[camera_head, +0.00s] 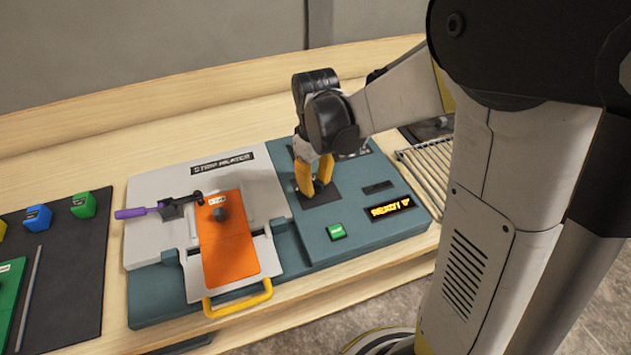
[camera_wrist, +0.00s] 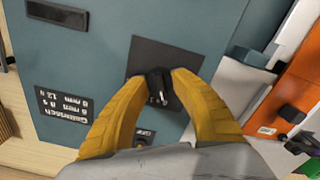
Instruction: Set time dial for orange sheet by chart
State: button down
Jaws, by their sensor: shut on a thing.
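My gripper (camera_head: 317,184) stands over the teal console (camera_head: 290,243), its yellow fingers pointing down at a dark square plate. In the wrist view my gripper (camera_wrist: 160,84) is shut on a small black dial (camera_wrist: 157,80) at the middle of the dark plate (camera_wrist: 168,58). A pale pointer mark shows on the dial; the figures around it are too small to read. The orange sheet (camera_head: 226,250) lies on the light tray at the console's left.
A green button (camera_head: 336,231) and a lit display (camera_head: 390,207) reading READY are on the console's right front. A yellow handle (camera_head: 238,298) fronts the tray. Coloured blocks (camera_head: 83,204) sit on a dark mat at left; a wire rack (camera_head: 425,168) is at right.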

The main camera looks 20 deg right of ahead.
jog(key=shift+m, duration=0.4)
jog(key=c, duration=1)
grip_release()
jog(key=shift+o, duration=0.2)
notch_tip(320, 180, up, 12)
jog(key=shift+s, duration=0.1)
jog(key=m+t, duration=0.2)
jog(key=t, duration=0.1)
send_near(316, 182)
jog(key=s+r, duration=0.3)
jog(key=r, duration=0.1)
jog(key=s+f+m+t, duration=0.2)
jog(key=s+t, duration=0.2)
jog(key=s, duration=0.2)
jog(key=shift+s+m, duration=0.3)
jog(key=shift+s, duration=0.1)
